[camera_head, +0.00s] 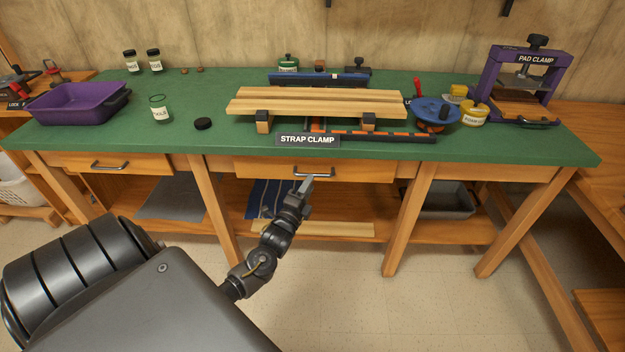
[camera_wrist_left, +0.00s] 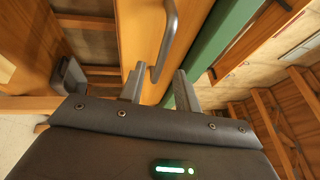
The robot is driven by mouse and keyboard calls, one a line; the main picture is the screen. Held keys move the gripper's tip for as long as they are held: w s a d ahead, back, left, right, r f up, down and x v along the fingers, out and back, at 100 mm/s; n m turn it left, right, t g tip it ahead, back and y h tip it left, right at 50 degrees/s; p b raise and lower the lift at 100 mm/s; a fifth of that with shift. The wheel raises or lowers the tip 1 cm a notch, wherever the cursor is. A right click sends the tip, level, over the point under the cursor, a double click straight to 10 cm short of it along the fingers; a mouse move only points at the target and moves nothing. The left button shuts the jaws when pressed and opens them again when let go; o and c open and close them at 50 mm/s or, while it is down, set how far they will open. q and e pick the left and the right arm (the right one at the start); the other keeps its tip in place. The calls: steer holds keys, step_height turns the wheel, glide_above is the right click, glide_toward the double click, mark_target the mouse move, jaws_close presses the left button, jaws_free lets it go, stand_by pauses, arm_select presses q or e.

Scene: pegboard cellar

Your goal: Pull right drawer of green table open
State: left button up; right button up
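The green table (camera_head: 360,152) has two drawers with metal handles. The right drawer (camera_head: 255,169) is in the middle of its front and looks shut, with a wooden face and bar handle (camera_head: 330,176). My left gripper (camera_head: 305,185) is at this handle, just in front of the drawer face. In the left wrist view, the handle (camera_wrist_left: 170,32) runs down toward the gap between my open fingers (camera_wrist_left: 160,88), and the drawer face (camera_wrist_left: 137,30) lies behind it. I cannot tell whether a finger touches the handle. My right gripper is not in view.
The left drawer (camera_head: 135,163) looks shut. Table legs (camera_head: 408,218) flank the right drawer, and a lower shelf (camera_head: 345,206) holds striped cloth (camera_head: 268,198) and a grey bin (camera_head: 449,200). The tabletop holds wooden boards (camera_head: 315,101), a purple tray (camera_head: 75,102) and clamps. Floor in front is clear.

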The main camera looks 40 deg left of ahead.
arm_select(q)
steer(key=x, duration=0.3)
steer(key=shift+w+a, duration=0.15)
steer(key=shift+w, duration=0.05)
jaws_close()
